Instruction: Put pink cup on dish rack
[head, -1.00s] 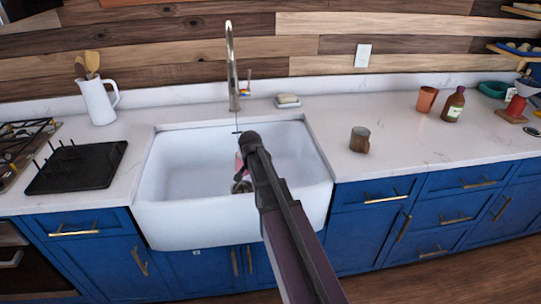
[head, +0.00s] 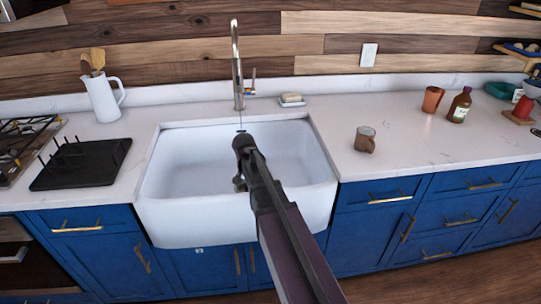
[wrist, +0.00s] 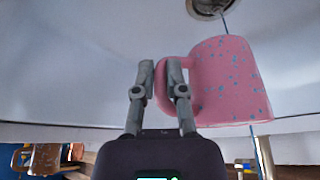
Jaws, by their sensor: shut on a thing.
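The pink cup (wrist: 232,85) with blue speckles shows in the wrist view, to the right of the fingers. My gripper (wrist: 161,72) is shut on its handle. In the head view my gripper (head: 239,184) is mostly behind my arm, over the sink, and the cup is hidden there. The black dish rack (head: 95,177) with upright pegs lies on the counter left of the sink. It looks empty.
The white sink (head: 180,222) is below my gripper, with a tall faucet (head: 237,70) behind it. A white pitcher (head: 104,102) with wooden utensils stands behind the rack. A brown mug (head: 364,141) stands right of the sink.

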